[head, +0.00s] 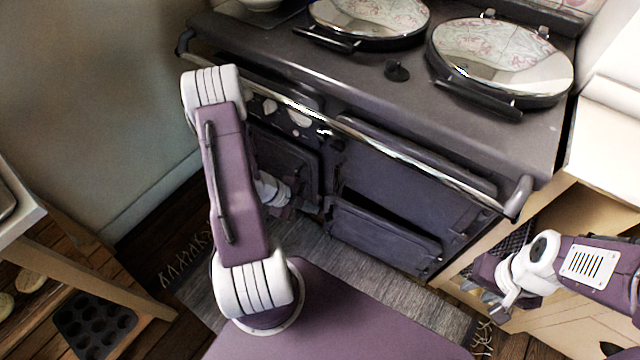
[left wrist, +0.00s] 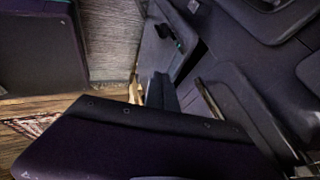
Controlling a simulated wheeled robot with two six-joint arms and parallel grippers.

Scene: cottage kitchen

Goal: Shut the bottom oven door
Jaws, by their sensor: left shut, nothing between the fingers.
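The dark purple range cooker (head: 400,200) fills the middle of the head view. Its bottom oven door (head: 385,238) is low on the front at the right, below a larger upper door (head: 405,185). It seems to stand slightly ajar, but I cannot tell how far. In the left wrist view a door panel with a small dark knob (left wrist: 160,50) stands at an angle to the cooker front. My left gripper (head: 318,206) is shut and empty, low by the left edge of the bottom door; my arm partly hides it. My right gripper (head: 490,293) is at the lower right, away from the doors.
A chrome rail (head: 400,155) runs along the cooker front. A grey rug (head: 330,255) lies on the floor before it. A wooden cabinet (head: 560,220) adjoins at the right. A wooden table or shelf (head: 80,265) and muffin tin (head: 95,325) are at the left.

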